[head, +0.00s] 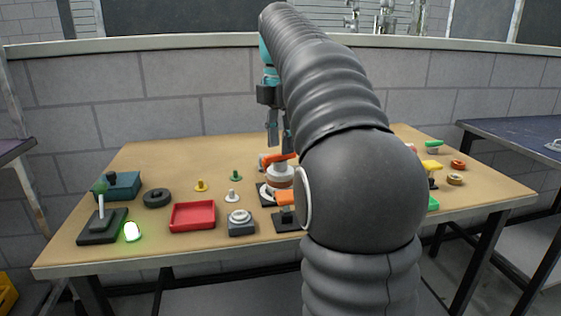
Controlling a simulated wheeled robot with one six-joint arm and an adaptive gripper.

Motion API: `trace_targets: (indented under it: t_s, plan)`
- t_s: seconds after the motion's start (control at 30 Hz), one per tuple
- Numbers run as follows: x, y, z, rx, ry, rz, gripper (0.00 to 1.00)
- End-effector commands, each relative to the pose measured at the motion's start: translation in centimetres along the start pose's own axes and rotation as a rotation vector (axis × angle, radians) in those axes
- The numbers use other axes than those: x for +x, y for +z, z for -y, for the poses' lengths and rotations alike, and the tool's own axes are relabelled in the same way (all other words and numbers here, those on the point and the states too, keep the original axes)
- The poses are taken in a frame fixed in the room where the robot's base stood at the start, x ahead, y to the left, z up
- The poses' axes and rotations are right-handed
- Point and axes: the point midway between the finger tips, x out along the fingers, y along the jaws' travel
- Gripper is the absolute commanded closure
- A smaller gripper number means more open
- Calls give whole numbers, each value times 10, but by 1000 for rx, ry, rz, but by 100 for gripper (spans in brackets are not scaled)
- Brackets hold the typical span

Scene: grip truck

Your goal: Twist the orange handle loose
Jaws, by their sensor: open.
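An orange handle (277,159) lies across the top of a pale round body (280,177) near the middle of the table, just left of my arm. My gripper (280,146) points down from above, with its fingers apart and nothing seen between them. Its fingertips are close over the orange handle; I cannot tell whether they touch it. A second orange piece (286,198) sits on a dark base in front of the round body. My arm hides part of both orange pieces on their right side.
A red tray (193,215), a grey block with a round top (240,222), a black ring (157,198) and a lever on a dark base (102,226) stand to the left. A glowing green-white piece (132,231) is by the lever. Small coloured parts stand on the right.

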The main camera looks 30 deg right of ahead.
Motion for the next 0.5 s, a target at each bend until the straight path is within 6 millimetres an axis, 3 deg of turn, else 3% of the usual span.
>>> trace_targets:
  t_s: [0.5]
  plan:
    - [-32, 0, 0, 0, 0, 0, 58]
